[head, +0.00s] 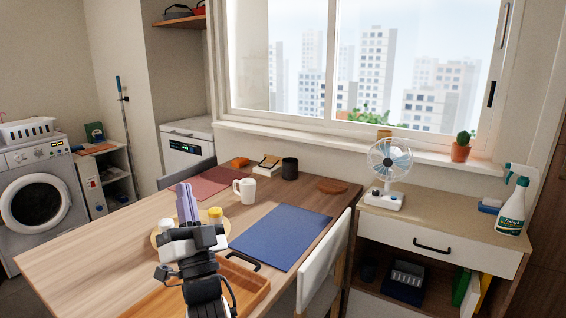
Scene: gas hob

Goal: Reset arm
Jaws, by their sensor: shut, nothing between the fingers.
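My arm rises from the bottom of the head view over the wooden table. My gripper (187,204) is at its upper end, with lavender fingers pointing up and held together. Nothing shows between them.
The table (90,262) holds a white mug (245,190), a yellow-lidded jar (215,215), a blue mat (280,236), a red mat (212,182) and a wooden tray (256,290). A white chair (322,262) stands at right, beside a cabinet (440,240) with a fan (389,172).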

